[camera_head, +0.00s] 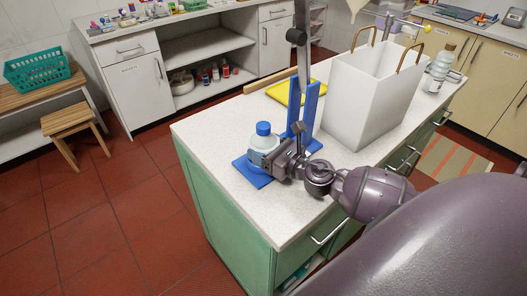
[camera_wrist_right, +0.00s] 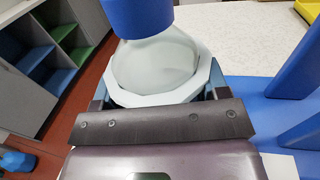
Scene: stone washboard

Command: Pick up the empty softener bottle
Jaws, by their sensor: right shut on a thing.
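The softener bottle (camera_head: 262,142) is pale and whitish with a blue cap (camera_head: 263,128). It stands upright at the near left of the white counter, over a blue base plate (camera_head: 252,172). My right gripper (camera_head: 268,156) is shut on the bottle's body from the right. In the right wrist view the bottle (camera_wrist_right: 155,65) sits between the fingers, with its blue cap (camera_wrist_right: 138,15) cut off by the top edge. I cannot tell whether the bottle touches the plate. My left gripper is not in view.
A blue upright stand (camera_head: 309,107) is just right of the bottle. A white bag (camera_head: 362,100) with brown handles, a yellow item (camera_head: 284,93) and another bottle (camera_head: 440,69) are on the counter (camera_head: 205,130). The counter's left end is clear.

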